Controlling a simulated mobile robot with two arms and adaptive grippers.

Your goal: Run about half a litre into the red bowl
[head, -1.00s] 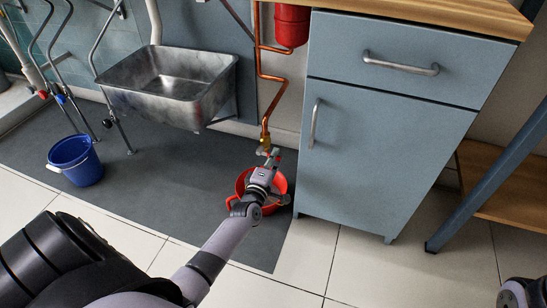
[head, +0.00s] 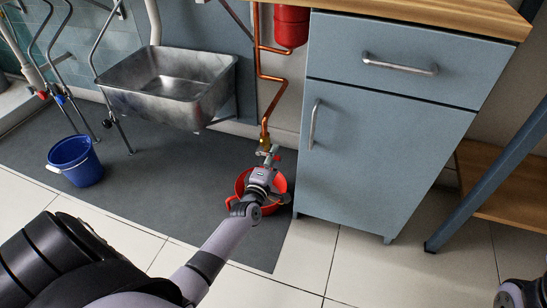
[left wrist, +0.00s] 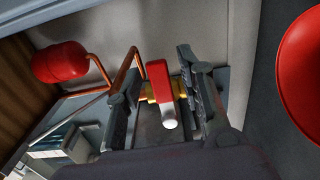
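A brass tap (head: 264,142) ends the copper pipe left of the blue cabinet. Its red lever (left wrist: 157,78) has a pale rounded end. The red bowl (head: 281,183) stands on the dark mat below, partly hidden by my left gripper (head: 270,162). In the left wrist view the bowl (left wrist: 304,85) shows at the right edge. My left gripper (left wrist: 161,95) is open, one finger on each side of the lever and brass body, with gaps visible. No water stream is visible, and the bowl's contents cannot be made out. My right gripper is not clearly visible.
The blue cabinet (head: 385,160) stands close to the right of the bowl. A metal sink (head: 168,88) hangs to the left, and a blue bucket (head: 75,160) stands on the mat (head: 150,180). A red tank (head: 291,27) hangs above. The tiled floor in front is clear.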

